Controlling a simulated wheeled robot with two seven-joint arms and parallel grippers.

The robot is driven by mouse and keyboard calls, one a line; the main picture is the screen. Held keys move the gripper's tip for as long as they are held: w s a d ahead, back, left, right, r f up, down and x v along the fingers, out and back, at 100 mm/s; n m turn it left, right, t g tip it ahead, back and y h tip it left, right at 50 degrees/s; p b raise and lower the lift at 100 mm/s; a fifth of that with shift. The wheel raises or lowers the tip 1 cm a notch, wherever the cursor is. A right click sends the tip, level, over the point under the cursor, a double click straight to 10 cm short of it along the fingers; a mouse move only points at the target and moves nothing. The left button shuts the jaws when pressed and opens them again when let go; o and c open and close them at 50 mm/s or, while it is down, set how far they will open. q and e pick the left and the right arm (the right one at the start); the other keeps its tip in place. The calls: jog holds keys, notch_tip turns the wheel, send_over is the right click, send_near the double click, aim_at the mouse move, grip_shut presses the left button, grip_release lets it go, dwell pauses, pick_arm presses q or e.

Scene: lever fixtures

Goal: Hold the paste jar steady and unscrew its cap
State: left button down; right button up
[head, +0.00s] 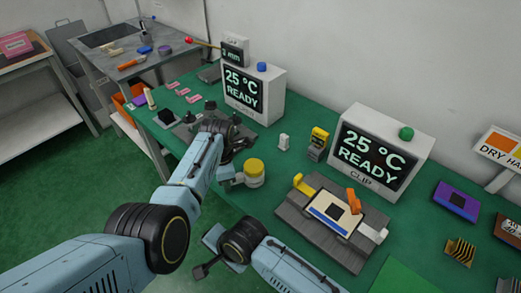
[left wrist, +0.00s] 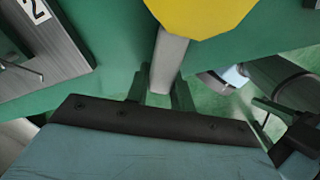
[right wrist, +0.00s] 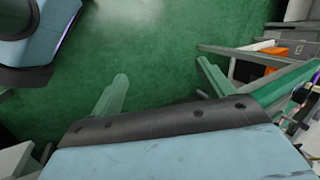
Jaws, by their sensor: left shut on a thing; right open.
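The paste jar (head: 254,181) stands upright on the green bench top, pale with a yellow cap (head: 255,166) on it. In the left wrist view the yellow cap (left wrist: 200,14) fills the top, and a grey bar-like handle (left wrist: 170,62) runs from under it down between my fingers. My left gripper (head: 235,182) is shut on this handle at the jar's left side; its fingers also show in the left wrist view (left wrist: 161,88). My right gripper (right wrist: 158,88) is open and empty, its fingers wide apart over the green floor, away from the jar. The jar is outside the right wrist view.
A grey fixture with a white plate and an orange lever (head: 354,201) lies right of the jar. Two display boxes (head: 254,90) (head: 381,150) stand behind. A small white piece (head: 283,141) and a yellow-grey device (head: 318,143) stand between them. The bench's front edge is near the jar.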

aim_at(257, 166)
jog(key=w+d+r+n+t+h, duration=0.1)
jog(key=w+d+r+n+h, duration=0.1)
jog(key=w, duration=0.3)
jog(key=w+d+r+n+t+h, duration=0.1)
jog(key=w+d+r+n, duration=0.1)
jog(key=w+d+n, duration=0.2)
jog(key=w+d+r+n+t+h, duration=0.2)
jog(key=w+d+n, duration=0.1)
jog(key=w, duration=0.3)
jog(key=shift+w+d+r+n+h, duration=0.1)
jog(key=shift+d+r+n+h, duration=0.25)
jog(key=shift+d, duration=0.4)
notch_tip(257, 166, up, 12)
jog(key=w+d+g+y, duration=0.1)
jog(key=w+g+y, duration=0.1)
jog(key=shift+n, duration=0.25)
jog(key=x, duration=1.1)
jog(key=shift+s+f, duration=0.15)
jog(key=shift+f, duration=0.15)
